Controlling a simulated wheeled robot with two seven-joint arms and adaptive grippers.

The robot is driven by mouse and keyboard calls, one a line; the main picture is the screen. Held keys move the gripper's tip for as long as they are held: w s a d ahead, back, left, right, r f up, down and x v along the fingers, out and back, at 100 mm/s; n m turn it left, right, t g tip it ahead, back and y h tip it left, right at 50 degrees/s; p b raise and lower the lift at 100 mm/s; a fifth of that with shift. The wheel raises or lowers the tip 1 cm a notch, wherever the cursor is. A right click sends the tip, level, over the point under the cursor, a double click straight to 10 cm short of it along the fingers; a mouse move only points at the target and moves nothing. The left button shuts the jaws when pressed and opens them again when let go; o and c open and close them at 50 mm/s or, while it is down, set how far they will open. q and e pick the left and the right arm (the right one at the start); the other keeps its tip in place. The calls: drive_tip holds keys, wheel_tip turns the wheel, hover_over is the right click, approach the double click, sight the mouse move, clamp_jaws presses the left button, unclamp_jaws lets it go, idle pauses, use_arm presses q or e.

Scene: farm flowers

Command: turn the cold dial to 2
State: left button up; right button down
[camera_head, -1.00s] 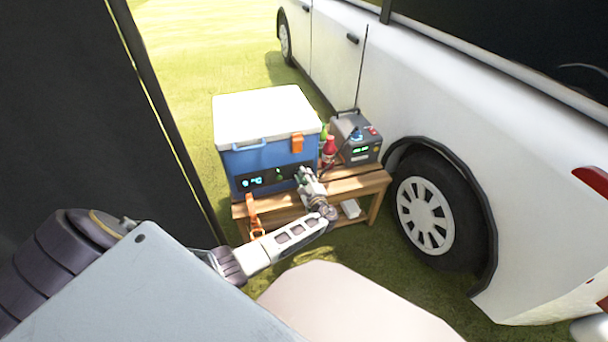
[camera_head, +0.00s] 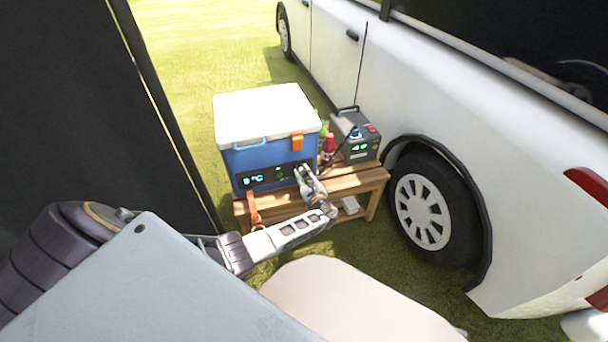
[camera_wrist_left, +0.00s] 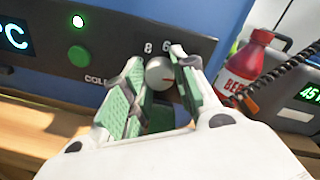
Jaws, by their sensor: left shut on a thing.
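The blue cooler (camera_head: 268,160) with a white lid stands on a wooden bench. Its black front panel (camera_wrist_left: 120,45) carries a lit display ending in "C", a green light and a green button. In the head view the left gripper (camera_head: 304,172) is at the panel's right end. My right gripper is not in view.
A red bottle (camera_head: 328,148) and a grey power box (camera_head: 356,135) with a green display and coiled cord stand right of the cooler. The bench (camera_head: 350,184) has a white item on its lower shelf. A white vehicle (camera_head: 450,110) stands at the right, a dark panel at the left.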

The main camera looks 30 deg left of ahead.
use_arm(q)
drive_tip(key=shift+d, duration=0.1)
drive_tip(key=o, duration=1.1)
drive_tip(key=shift+c, duration=0.2)
drive_tip(key=v, duration=1.2)
